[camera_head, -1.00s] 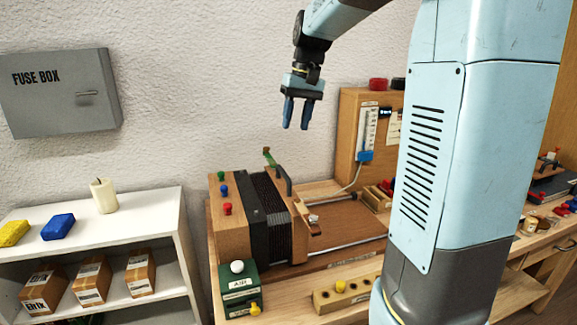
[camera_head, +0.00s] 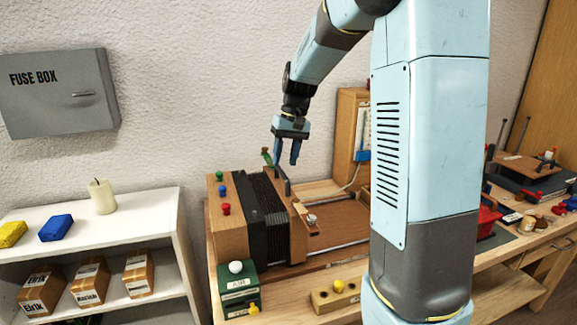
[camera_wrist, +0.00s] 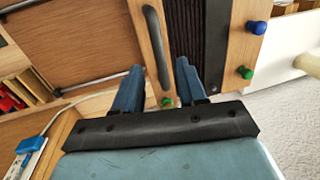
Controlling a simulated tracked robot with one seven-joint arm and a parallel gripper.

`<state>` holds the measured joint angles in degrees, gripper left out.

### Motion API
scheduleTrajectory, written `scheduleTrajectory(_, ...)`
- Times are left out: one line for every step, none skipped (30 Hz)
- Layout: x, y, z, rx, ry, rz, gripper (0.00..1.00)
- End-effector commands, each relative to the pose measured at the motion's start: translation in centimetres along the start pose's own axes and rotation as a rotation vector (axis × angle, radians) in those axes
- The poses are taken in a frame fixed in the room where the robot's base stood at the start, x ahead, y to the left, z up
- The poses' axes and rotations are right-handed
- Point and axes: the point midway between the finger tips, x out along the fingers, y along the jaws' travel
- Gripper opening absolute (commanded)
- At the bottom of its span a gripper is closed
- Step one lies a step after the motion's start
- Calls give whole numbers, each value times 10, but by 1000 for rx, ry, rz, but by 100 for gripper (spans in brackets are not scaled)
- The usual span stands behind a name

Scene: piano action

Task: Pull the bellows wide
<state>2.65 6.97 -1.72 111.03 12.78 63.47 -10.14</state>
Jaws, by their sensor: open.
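The bellows (camera_head: 268,232) lies on the wooden bench, its black folds between a left wooden block with coloured knobs and a right wooden end board (camera_head: 301,227). A dark handle (camera_head: 281,181) stands on the right end board. My gripper (camera_head: 287,163) is open and empty, pointing down just above the handle at its far end. In the wrist view the handle (camera_wrist: 156,45) runs up the picture from between my open fingers (camera_wrist: 158,82). The black folds (camera_wrist: 184,35) show to its right. I cannot tell whether the fingers touch the handle.
Metal rails (camera_head: 338,247) run right from the bellows over open bench. A green box (camera_head: 238,290) with a white ball stands in front. A wooden cabinet (camera_head: 350,135) with a gauge is behind right. A white shelf (camera_head: 150,215) stands left.

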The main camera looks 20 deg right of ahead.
Motion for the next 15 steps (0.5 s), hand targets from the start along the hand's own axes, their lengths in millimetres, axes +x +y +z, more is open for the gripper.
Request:
scheduleTrajectory(8,0,0,0,-2,0,41)
scheduleTrajectory(12,0,0,0,-2,0,41)
scheduleTrajectory(16,0,0,1,-2,-1,41)
scheduleTrajectory(19,0,0,1,-1,-1,41)
scheduleTrajectory(22,0,0,1,-1,-1,41)
scheduleTrajectory(25,0,0,1,-1,-1,41)
scheduleTrajectory(26,0,0,1,0,-1,41)
scheduleTrajectory(28,0,0,1,0,-1,41)
scheduleTrajectory(30,0,0,1,0,-1,41)
scheduleTrajectory(30,0,0,1,1,-1,41)
scheduleTrajectory(31,0,0,1,1,0,41)
scheduleTrajectory(32,0,0,1,1,0,41)
scheduleTrajectory(32,0,0,1,1,0,41)
scheduleTrajectory(32,0,0,1,2,0,41)
scheduleTrajectory(32,0,0,1,2,0,41)
